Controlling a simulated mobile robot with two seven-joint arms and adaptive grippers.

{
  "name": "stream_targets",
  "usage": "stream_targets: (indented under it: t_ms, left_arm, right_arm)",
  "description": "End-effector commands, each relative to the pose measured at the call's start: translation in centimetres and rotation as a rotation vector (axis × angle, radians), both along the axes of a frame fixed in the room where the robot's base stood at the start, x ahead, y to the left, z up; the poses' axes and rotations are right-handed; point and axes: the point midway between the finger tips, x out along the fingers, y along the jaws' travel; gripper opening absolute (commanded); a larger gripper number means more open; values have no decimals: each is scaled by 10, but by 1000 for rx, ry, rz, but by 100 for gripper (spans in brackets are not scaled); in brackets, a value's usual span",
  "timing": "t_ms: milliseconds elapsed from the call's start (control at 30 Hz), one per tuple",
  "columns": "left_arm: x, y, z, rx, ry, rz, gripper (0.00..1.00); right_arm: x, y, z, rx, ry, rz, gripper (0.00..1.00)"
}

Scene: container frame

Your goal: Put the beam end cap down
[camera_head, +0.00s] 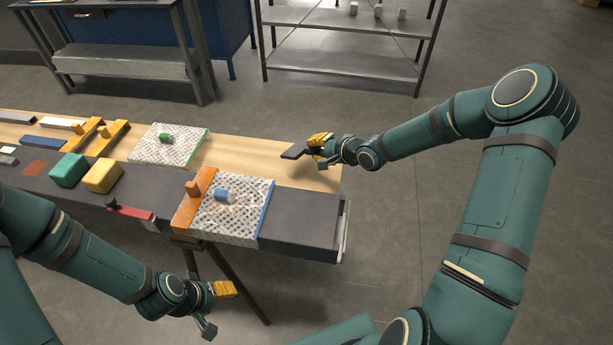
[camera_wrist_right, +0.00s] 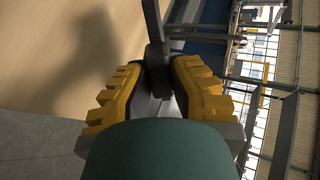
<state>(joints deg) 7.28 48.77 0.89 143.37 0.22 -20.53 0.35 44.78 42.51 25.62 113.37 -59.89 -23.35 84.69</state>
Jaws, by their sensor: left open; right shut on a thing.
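The beam end cap (camera_head: 293,152) is a dark, flat piece held by my right gripper (camera_head: 318,146) over the right end of the wooden table top. In the right wrist view the yellow fingers of my right gripper (camera_wrist_right: 156,82) are shut on the dark end cap (camera_wrist_right: 156,50). A shadow lies on the wood beside it, and I cannot tell whether the cap touches the surface. My left gripper (camera_head: 222,308) is open and empty, low in front of the table and apart from everything on it.
An orange bar (camera_head: 193,199), green block (camera_head: 69,170), yellow block (camera_head: 103,176) and red-handled tool (camera_head: 130,211) lie left. The wood (camera_head: 250,150) between far plate and right gripper is bare.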

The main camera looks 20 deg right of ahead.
Motion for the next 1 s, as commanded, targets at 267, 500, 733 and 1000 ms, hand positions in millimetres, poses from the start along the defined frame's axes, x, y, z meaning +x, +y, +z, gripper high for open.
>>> stream_targets:
  t_ms: [267,500,733,1000]
  left_arm:
    - [-8,-1,-37,-4,18,-14,60]
    - [-2,-1,-59,-2,4,-11,60]
    - [-1,0,-60,-1,1,-10,60]
    - [-1,0,-60,-1,1,-10,60]
  right_arm:
    - [0,0,-33,-1,-1,2,0]
    - [0,0,-56,2,2,1,0]
    - [0,0,-74,0,1,1,0]
    - [0,0,-76,0,0,1,0]
